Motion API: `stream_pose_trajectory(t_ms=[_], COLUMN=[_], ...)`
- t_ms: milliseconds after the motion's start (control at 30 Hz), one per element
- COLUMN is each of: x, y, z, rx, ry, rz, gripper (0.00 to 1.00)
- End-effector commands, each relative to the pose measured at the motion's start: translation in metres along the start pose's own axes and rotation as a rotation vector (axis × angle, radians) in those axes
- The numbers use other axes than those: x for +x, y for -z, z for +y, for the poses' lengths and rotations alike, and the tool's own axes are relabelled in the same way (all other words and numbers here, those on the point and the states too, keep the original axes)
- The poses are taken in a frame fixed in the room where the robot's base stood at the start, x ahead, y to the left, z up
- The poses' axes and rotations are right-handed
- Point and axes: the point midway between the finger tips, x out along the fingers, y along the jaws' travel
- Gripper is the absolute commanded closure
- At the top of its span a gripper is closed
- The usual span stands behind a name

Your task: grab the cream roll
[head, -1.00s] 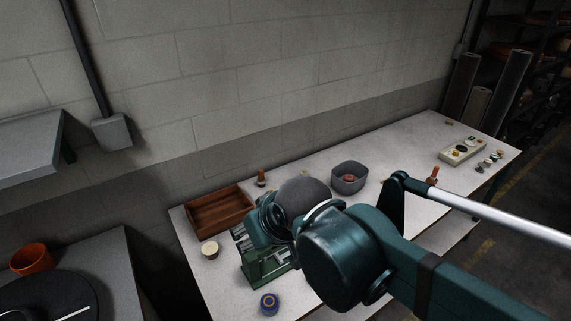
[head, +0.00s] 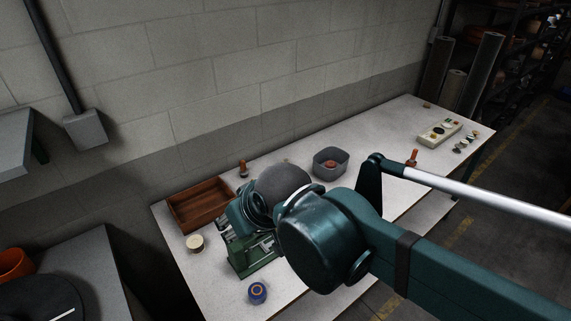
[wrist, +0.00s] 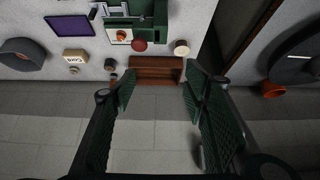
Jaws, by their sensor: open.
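The cream roll (head: 195,243) stands on the worktable, in front of the wooden tray and left of the green press (head: 250,252). In the wrist view the cream roll (wrist: 181,47) appears beside the wooden tray, beyond my fingertips and nearer the right finger. My gripper (wrist: 160,88) is open, with two dark green ribbed fingers spread apart and nothing between them. It is well apart from the roll. In the head view my arm hides most of the gripper.
The wooden tray (head: 200,204) lies behind the roll. A blue roll (head: 258,292) stands near the table's front edge. A grey bin (head: 331,163) and a control box (head: 439,132) are farther right. A side table with an orange cup (head: 14,264) stands at left.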

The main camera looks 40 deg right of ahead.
Motion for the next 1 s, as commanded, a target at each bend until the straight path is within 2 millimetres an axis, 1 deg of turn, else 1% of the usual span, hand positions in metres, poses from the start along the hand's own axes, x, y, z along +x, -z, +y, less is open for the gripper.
stream_pose_trajectory(t_ms=[367,533,767,1000], x=[0.000,0.000,0.003,0.010], y=[0.001,0.009,0.034,0.070], z=[0.000,0.003,0.014,0.031], rx=[-0.002,-0.018,-0.079,-0.168], ry=[0.000,-0.004,-0.016,-0.027], rz=[-0.001,-0.009,-0.038,-0.081], gripper=[0.58,0.58,0.58,0.58])
